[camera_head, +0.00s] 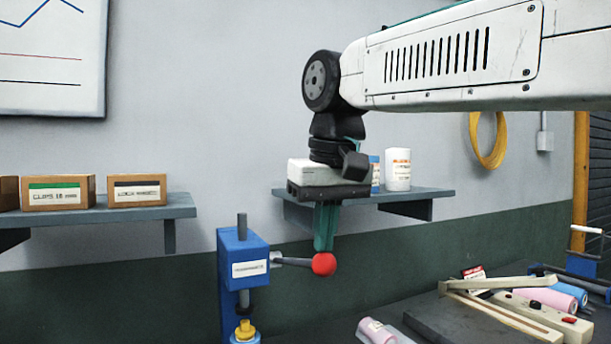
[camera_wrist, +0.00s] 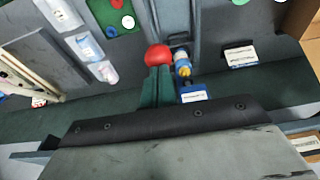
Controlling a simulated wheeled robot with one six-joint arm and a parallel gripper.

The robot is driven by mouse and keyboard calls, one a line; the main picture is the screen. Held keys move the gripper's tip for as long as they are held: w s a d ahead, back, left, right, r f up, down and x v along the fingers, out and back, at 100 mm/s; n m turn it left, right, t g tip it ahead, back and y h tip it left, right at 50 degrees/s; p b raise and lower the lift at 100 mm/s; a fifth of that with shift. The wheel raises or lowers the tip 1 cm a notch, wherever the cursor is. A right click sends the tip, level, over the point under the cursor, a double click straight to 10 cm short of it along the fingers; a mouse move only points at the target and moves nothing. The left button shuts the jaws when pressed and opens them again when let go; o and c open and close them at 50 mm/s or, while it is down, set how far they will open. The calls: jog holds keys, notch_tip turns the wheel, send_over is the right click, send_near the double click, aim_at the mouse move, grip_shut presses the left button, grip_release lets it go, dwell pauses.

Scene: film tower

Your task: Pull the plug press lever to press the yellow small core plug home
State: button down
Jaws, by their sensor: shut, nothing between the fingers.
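The plug press (camera_head: 242,262) is a blue upright block with a white label. Its lever (camera_head: 293,262) sticks out to the right, nearly level, and ends in a red ball knob (camera_head: 324,264). The yellow small core plug (camera_head: 245,330) sits low under the press ram at the bottom edge. My gripper (camera_head: 324,244) points down with its green fingers shut and empty. Its tips are right at the top of the red knob; I cannot tell whether they touch. In the wrist view the knob (camera_wrist: 158,56) is just past the fingertips, with the yellow plug (camera_wrist: 182,68) beside it.
A wall shelf (camera_head: 130,211) with cardboard boxes is at the left. Another shelf (camera_head: 425,192) with a white container (camera_head: 398,168) is behind my gripper. Pink rolls (camera_head: 375,331) and a splicer-like tool (camera_head: 515,310) lie on the bench at the right.

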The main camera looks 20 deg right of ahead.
aim_at(327, 255)
jog(key=shift+s+f, duration=0.2)
jog(key=shift+f, duration=0.55)
jog(key=shift+s+f, duration=0.15)
jog(key=shift+f, duration=0.7)
jog(key=shift+s+f, duration=0.2)
jog(key=shift+f, duration=1.45)
jog(key=shift+f, duration=1.6)
